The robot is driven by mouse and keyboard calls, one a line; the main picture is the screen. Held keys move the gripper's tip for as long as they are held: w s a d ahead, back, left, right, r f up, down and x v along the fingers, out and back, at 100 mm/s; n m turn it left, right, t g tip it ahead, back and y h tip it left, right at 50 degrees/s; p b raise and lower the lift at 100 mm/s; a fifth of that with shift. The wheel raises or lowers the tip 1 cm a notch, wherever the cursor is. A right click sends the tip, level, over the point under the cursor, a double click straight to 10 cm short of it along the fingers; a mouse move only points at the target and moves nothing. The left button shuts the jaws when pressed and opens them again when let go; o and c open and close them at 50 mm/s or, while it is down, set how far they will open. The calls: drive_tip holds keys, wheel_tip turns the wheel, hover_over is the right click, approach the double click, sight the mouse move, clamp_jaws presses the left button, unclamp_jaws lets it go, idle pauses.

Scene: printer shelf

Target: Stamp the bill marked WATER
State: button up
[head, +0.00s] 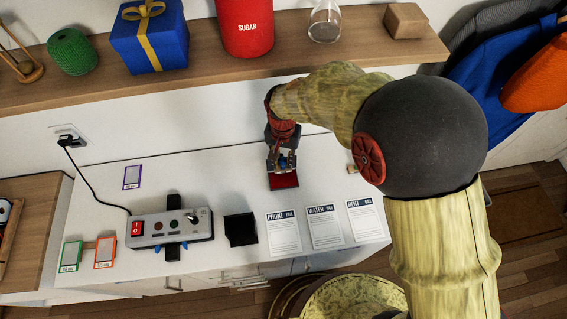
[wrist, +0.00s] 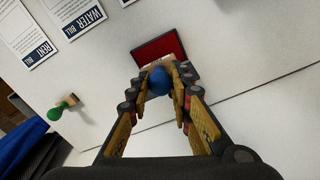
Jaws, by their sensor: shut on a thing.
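The WATER bill (head: 323,228) lies flat on the white counter between the PHONE bill (head: 283,233) and the RENT bill (head: 366,221). Part of the WATER bill also shows at the top of the wrist view (wrist: 78,14). My gripper (head: 283,163) is shut on a stamp with a round blue handle (wrist: 158,82). It is at the red ink pad (head: 284,181), behind the bills. In the wrist view the stamp's lower part overlaps the red pad (wrist: 160,50). I cannot tell whether the stamp touches it.
A grey switch box (head: 170,228) and a black square object (head: 240,229) lie left of the bills. A wooden shelf (head: 215,70) runs above the counter.

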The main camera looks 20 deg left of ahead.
sight(283, 171)
drive_tip(key=shift+d+f, duration=0.1)
drive_tip(key=shift+f+b, duration=2.05)
drive_tip(key=shift+f, duration=0.9)
drive_tip(key=shift+f, duration=0.55)
drive_tip(key=shift+r+p, duration=2.4)
drive_tip(key=shift+r, duration=1.2)
